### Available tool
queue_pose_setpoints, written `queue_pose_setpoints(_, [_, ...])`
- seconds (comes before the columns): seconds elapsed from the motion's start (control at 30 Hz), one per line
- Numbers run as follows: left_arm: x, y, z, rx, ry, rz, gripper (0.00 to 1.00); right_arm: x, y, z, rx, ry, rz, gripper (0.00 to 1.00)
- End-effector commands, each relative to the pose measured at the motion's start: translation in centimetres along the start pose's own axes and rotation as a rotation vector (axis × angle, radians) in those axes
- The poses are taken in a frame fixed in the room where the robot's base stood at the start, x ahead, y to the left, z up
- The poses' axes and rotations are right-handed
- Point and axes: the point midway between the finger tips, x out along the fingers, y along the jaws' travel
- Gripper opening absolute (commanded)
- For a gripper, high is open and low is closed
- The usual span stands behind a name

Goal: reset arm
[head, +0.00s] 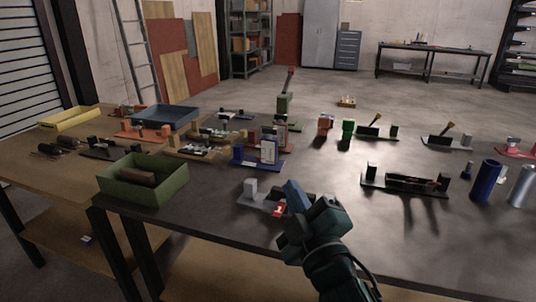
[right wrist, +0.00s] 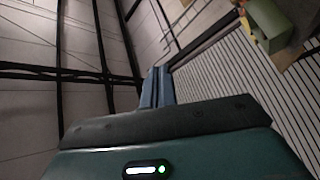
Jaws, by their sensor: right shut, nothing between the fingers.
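My right arm comes in from the bottom of the head view. The fingers are together and hold nothing. In the right wrist view the gripper (right wrist: 157,84) also shows its fingers side by side, with nothing between them. That view looks past them at the walls and a slatted shutter. My left gripper is not in view.
A grey fixture with a light block (head: 250,188) and a red tag (head: 279,209) lies close beside my right gripper. A green bin (head: 172,190) stands to the left. Several small fixtures and two cylinders, one blue (head: 486,181), crowd the dark table (head: 320,205).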

Motion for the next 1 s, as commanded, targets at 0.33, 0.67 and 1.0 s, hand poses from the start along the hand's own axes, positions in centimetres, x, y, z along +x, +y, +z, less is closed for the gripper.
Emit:
queue_pose_setpoints(0.33, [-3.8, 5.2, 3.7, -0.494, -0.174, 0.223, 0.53, -16.2, -9.2, 16.5, 0.55, -0.824, -0.368, 0.0])
queue_pose_setpoints(0.67, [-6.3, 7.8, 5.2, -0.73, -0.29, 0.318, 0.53, -28.4, -12.3, 19.1, 0.754, -1.254, -0.526, 0.0])
queue_pose_setpoints(1.0, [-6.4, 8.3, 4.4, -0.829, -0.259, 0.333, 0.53, -32.1, -13.3, 18.9, 0.837, -1.354, -0.566, 0.0])
